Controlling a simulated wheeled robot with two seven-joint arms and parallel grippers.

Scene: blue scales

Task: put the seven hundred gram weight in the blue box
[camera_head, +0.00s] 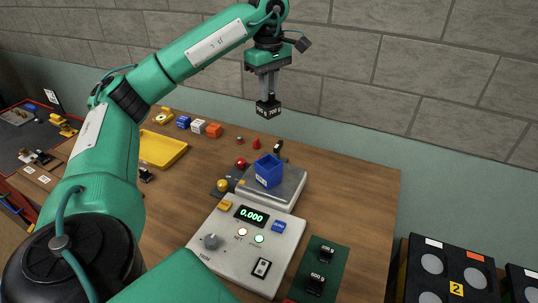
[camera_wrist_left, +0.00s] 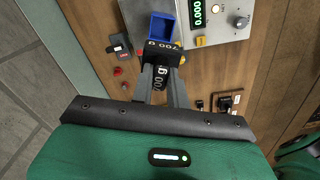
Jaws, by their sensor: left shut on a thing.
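My left gripper (camera_head: 268,92) is shut on the black seven hundred gram weight (camera_head: 268,108), held in the air above the far side of the table. In the left wrist view the weight (camera_wrist_left: 162,50) shows "700 g" between the fingertips (camera_wrist_left: 163,72). The blue box (camera_head: 269,171) is open at the top and sits on the pan of the grey scale (camera_head: 285,188), below the weight. In the left wrist view the box (camera_wrist_left: 163,27) appears just beyond the weight. The scale display (camera_head: 251,215) reads 0.000. My right gripper is not in view.
A green mat (camera_head: 333,258) at the right holds black weights, one marked 600 (camera_head: 316,284). A yellow tray (camera_head: 160,149), small coloured blocks (camera_head: 199,126) and red items (camera_head: 241,162) lie to the left. The table's right side (camera_head: 360,190) is clear.

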